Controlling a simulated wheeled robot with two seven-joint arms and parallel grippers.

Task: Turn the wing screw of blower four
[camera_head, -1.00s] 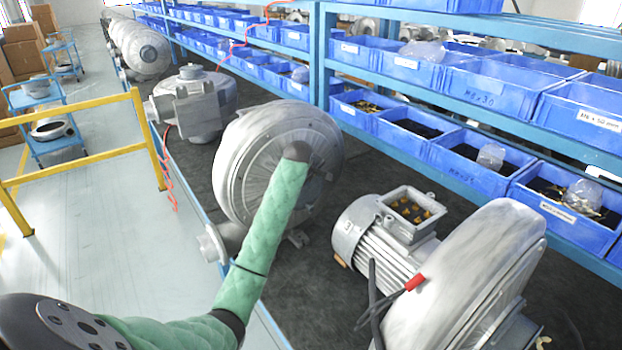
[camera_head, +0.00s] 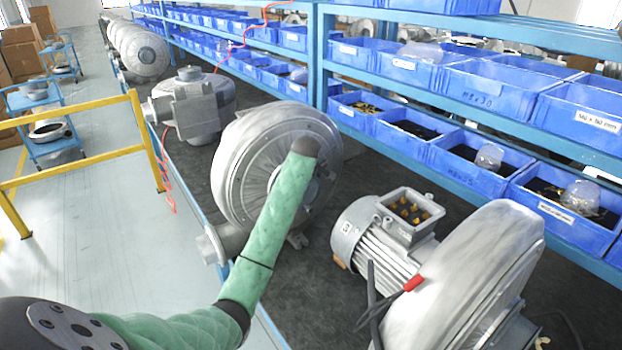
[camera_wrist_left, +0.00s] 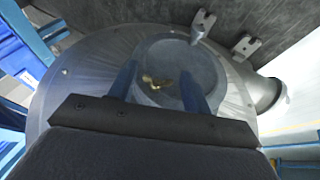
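A grey round blower (camera_head: 240,165) stands on the bench, with its flat face towards my left arm. I cannot read a number on it. Its face (camera_wrist_left: 85,85) fills much of the left wrist view. A small brass wing screw (camera_wrist_left: 157,83) sits in the round recessed hub there. My left gripper (camera_wrist_left: 158,80) is open, with one blue finger on each side of the screw and a gap to both. In the head view my green-sleeved left arm reaches to the blower's centre and hides the screw and fingertips. My right gripper is not in view.
A blower with a finned motor (camera_head: 385,245) marked 3 lies nearer on the right. Another grey machine (camera_head: 190,105) stands farther back. Blue shelving (camera_head: 325,60) with blue bins (camera_head: 475,160) runs along the right. A yellow rail (camera_head: 75,155) stands at the left.

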